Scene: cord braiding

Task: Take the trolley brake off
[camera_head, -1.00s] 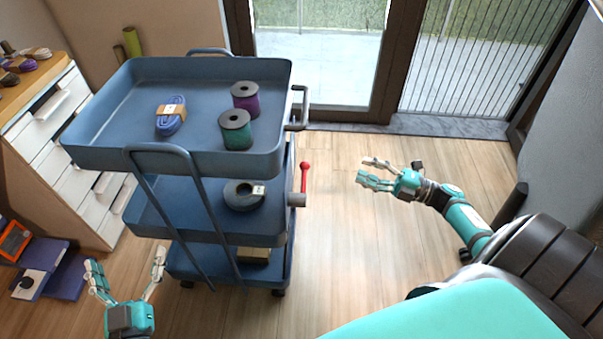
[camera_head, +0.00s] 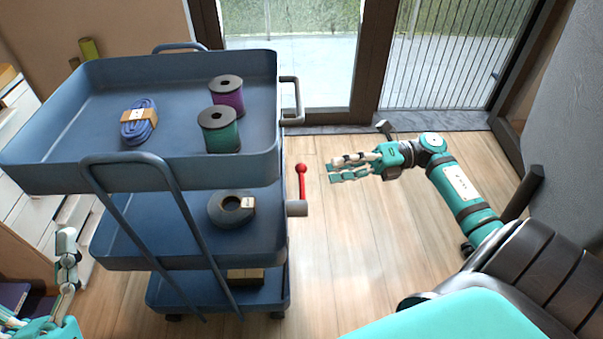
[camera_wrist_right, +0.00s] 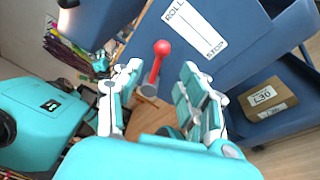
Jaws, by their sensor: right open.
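The blue three-tier trolley (camera_head: 190,172) stands left of centre in the head view. Its brake lever (camera_head: 302,180) is red with a round knob, standing upright from a grey hub (camera_head: 297,208) on the trolley's right side. In the right wrist view the red lever (camera_wrist_right: 155,68) shows between my open fingers, beyond their tips. A white plate (camera_wrist_right: 195,28) marked ROLL and STOP is beside it. My right gripper (camera_head: 334,168) is open and empty, just right of the lever, apart from it. My left gripper (camera_head: 38,290) is open at the lower left, partly cut off.
The top tray holds a purple spool (camera_head: 227,95), a green spool (camera_head: 219,130) and a blue cord bundle (camera_head: 138,122). A dark coil (camera_head: 231,208) lies on the middle tier, a cardboard box (camera_head: 246,274) on the bottom. White drawers (camera_head: 22,110) stand left. Floor right of the trolley is clear.

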